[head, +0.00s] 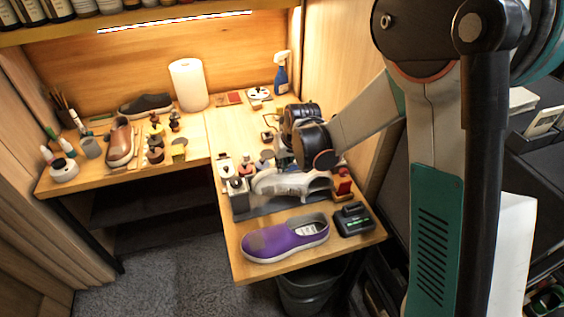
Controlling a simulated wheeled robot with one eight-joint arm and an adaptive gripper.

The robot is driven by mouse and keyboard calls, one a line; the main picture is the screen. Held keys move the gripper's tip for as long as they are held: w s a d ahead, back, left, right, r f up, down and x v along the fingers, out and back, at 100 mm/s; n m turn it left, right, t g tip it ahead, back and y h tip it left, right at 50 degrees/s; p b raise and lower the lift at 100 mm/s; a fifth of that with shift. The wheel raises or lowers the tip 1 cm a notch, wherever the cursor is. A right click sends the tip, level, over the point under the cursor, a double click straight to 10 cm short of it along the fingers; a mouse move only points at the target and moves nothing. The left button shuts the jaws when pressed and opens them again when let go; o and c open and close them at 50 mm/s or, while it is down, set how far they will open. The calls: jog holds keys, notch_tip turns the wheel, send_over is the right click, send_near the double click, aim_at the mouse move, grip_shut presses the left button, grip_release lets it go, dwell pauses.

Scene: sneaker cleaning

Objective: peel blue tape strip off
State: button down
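A white-grey sneaker (290,184) lies on a dark stand or mat (280,205) on the right arm of the L-shaped workbench. I cannot make out a blue tape strip at this size. My arm reaches in from the right. My gripper (284,160) is just above and behind the sneaker, below my dark wrist joints. Its fingers are small and partly hidden by the wrist, so I cannot tell their opening or whether they touch the shoe.
A purple slip-on shoe (287,239) lies at the front edge, beside a black device (353,219). Small bottles (238,188) crowd the sneaker's left, and a red block (342,184) its right. A paper towel roll (189,85) and spray bottle (281,75) stand behind.

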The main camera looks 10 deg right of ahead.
jog(key=shift+w+p+v, duration=0.2)
jog(key=shift+p+v, duration=0.4)
jog(key=shift+v, duration=0.4)
jog(key=shift+w+p+v, duration=0.2)
jog(key=shift+p+v, duration=0.35)
jog(key=shift+v, duration=0.45)
dwell(0.6)
jog(key=shift+r, duration=0.15)
notch_tip(320, 180, up, 4)
jog(key=shift+p, duration=1.25)
jog(key=shift+a, duration=0.1)
